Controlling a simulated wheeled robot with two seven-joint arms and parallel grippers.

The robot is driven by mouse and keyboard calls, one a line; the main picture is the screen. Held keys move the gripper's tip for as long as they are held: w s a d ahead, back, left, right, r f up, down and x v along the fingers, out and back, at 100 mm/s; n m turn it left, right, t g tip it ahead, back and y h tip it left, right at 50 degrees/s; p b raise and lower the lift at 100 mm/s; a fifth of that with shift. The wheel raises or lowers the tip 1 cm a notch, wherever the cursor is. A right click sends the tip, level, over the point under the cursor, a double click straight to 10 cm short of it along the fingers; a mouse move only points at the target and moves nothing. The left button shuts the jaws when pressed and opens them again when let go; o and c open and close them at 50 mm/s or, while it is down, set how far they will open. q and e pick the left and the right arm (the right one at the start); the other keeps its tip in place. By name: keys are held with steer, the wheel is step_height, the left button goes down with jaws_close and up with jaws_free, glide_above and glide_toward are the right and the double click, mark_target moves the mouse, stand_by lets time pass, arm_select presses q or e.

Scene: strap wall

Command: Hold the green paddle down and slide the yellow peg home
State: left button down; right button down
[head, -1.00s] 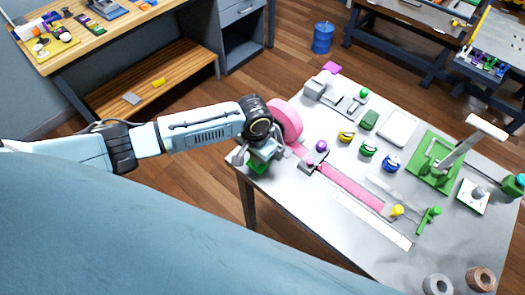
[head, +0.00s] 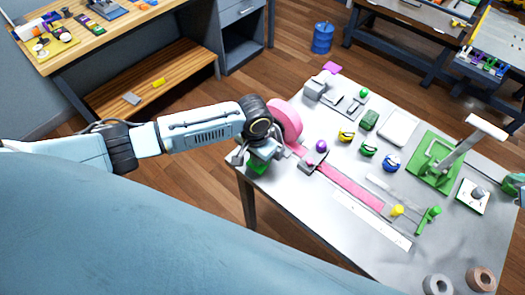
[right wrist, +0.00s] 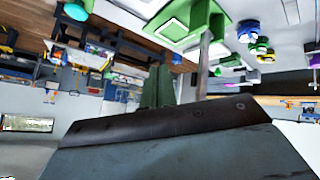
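My left gripper (head: 256,158) points down at the near-left corner of the grey table, beside the pink roll. A green piece (head: 258,167), possibly the green paddle, shows at its fingertips; touching or gripping is unclear. A yellow knob (head: 397,210), likely the yellow peg, stands at the right end of the pink strip (head: 350,185). A green lever with a round knob (head: 428,220) is just right of it.
The pink roll (head: 285,120) and a grey block with a purple knob (head: 321,146) are near my left gripper. A green frame with a white-handled lever (head: 435,160) stands at the right. Several coloured knobs sit mid-table. Two rings (head: 438,284) lie at the near edge.

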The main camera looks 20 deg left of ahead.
steer(key=s+a+f+n+g+h, duration=0.1)
steer(key=s+a+f+g, duration=0.25)
steer(key=s+a, duration=0.4)
steer(key=s+a+f+n+g+h, duration=0.15)
steer(key=s+a+g, duration=0.3)
steer(key=a, duration=0.65)
steer(key=shift+m+g+y, duration=0.3)
steer(key=shift+m+y, duration=0.15)
steer(key=f, duration=0.7)
steer(key=w+f, duration=0.1)
steer(key=f, duration=0.3)
steer(key=shift+d+f, duration=0.2)
steer(key=shift+d, duration=0.1)
steer(key=shift+a, duration=0.15)
steer(key=shift+w+a, duration=0.8)
steer(key=shift+a, duration=1.65)
steer(key=shift+w+a, duration=0.8)
steer(key=shift+a, duration=1.7)
steer(key=shift+w+a, duration=0.8)
steer(key=shift+a, duration=1.65)
steer(key=shift+s+d, duration=0.25)
steer(key=shift+d, duration=0.55)
step_height(320, 180, up, 8)
